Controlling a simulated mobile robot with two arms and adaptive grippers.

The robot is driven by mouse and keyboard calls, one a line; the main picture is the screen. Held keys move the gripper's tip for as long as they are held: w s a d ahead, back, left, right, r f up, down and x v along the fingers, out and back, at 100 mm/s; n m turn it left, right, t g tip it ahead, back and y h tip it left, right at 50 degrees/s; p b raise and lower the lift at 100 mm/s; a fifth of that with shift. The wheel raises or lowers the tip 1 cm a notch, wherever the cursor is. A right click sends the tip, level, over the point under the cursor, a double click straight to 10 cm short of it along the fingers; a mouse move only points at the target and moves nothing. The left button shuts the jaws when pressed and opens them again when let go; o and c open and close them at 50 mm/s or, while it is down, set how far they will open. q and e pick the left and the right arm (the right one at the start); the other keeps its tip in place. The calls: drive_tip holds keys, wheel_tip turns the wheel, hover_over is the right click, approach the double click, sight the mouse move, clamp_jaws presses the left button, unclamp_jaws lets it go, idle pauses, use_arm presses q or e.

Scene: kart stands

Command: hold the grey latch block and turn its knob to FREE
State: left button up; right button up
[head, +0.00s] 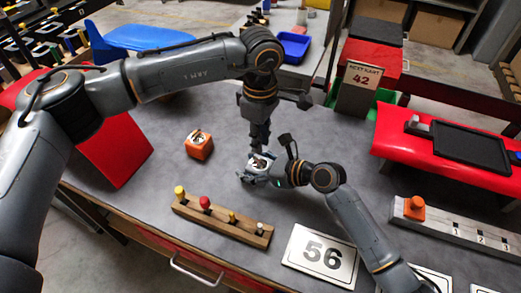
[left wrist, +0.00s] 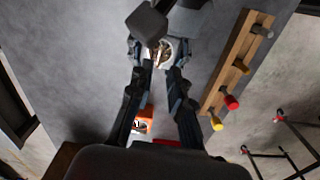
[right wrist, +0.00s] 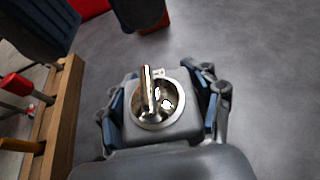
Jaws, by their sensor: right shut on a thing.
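The grey latch block (right wrist: 190,125) has a round silver dial with an upright metal knob (right wrist: 148,92) on its top. My right gripper (head: 262,176) is shut on the block from its sides, low over the table; its pads show on both sides in the right wrist view (right wrist: 160,108). My left gripper (head: 258,143) points down just above the block. In the left wrist view its fingers (left wrist: 160,70) are apart, with the dial (left wrist: 160,48) showing between and beyond the tips. Contact with the knob is not visible. The dial's lettering is too small to read.
An orange block (head: 199,149) with a similar dial stands to the left. A wooden rack (head: 222,224) with coloured pegs lies in front, near a "56" plate (head: 320,256). A red stand with a dark screen (head: 455,150) is at right. Grey tabletop (head: 340,165) between is clear.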

sight(261, 159)
use_arm(q)
wheel_tip(261, 159, up, 6)
drive_tip(key=shift+r, duration=0.2)
use_arm(e)
drive_tip(key=shift+s+f, duration=0.1)
drive_tip(key=shift+f, duration=0.1)
drive_tip(key=o, duration=1.4)
drive_tip(key=shift+o, duration=0.2)
drive_tip(key=shift+r, duration=0.1)
